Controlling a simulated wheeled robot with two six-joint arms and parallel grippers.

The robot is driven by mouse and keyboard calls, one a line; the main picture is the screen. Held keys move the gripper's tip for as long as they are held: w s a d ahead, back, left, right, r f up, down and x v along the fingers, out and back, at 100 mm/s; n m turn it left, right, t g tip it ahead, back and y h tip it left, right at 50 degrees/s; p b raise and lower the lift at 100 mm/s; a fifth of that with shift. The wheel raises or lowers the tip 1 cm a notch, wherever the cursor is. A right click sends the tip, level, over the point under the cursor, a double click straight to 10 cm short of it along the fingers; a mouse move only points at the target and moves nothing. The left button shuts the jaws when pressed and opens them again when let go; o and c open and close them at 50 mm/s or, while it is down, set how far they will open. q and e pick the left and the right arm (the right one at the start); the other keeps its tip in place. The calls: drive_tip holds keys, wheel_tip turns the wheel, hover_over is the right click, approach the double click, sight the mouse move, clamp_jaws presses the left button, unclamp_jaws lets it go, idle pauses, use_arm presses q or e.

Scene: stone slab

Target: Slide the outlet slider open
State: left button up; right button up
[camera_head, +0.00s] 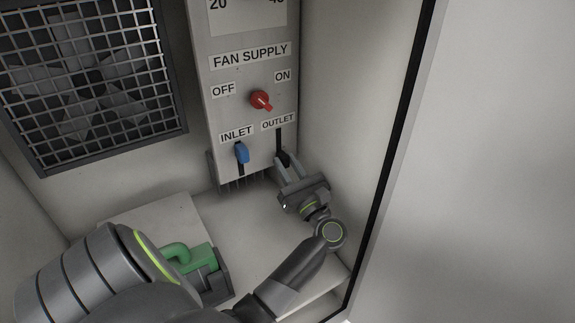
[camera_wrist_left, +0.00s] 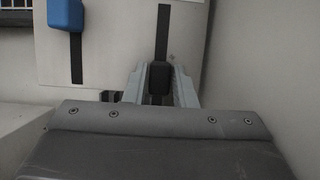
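The outlet slider is a small black knob (camera_wrist_left: 160,77) in a dark vertical slot under the OUTLET label (camera_head: 278,122) on the grey panel. The knob sits low in its slot. My left gripper (camera_head: 287,163) reaches up to it from below. In the left wrist view its two grey fingers (camera_wrist_left: 160,82) stand on either side of the knob, close to it; I cannot tell whether they press on it. In the head view the fingertips partly hide the knob. My right gripper is not in view.
The blue inlet slider (camera_head: 242,153) is just left of the outlet slot. A red fan supply knob (camera_head: 260,100) is above. A caged fan (camera_head: 90,80) is on the left. A green fitting (camera_head: 190,256) stands below. The cabinet's side wall (camera_head: 345,110) is close on the right.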

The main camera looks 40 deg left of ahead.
use_arm(q)
clamp_jaws()
wheel_tip(320, 180, up, 6)
drive_tip(key=shift+r+p, duration=0.1)
drive_tip(key=shift+p, duration=0.95)
drive_tip(key=shift+r, duration=0.2)
drive_tip(key=shift+o, duration=2)
unclamp_jaws()
drive_tip(key=shift+o, duration=0.3)
drive_tip(key=shift+f, duration=0.15)
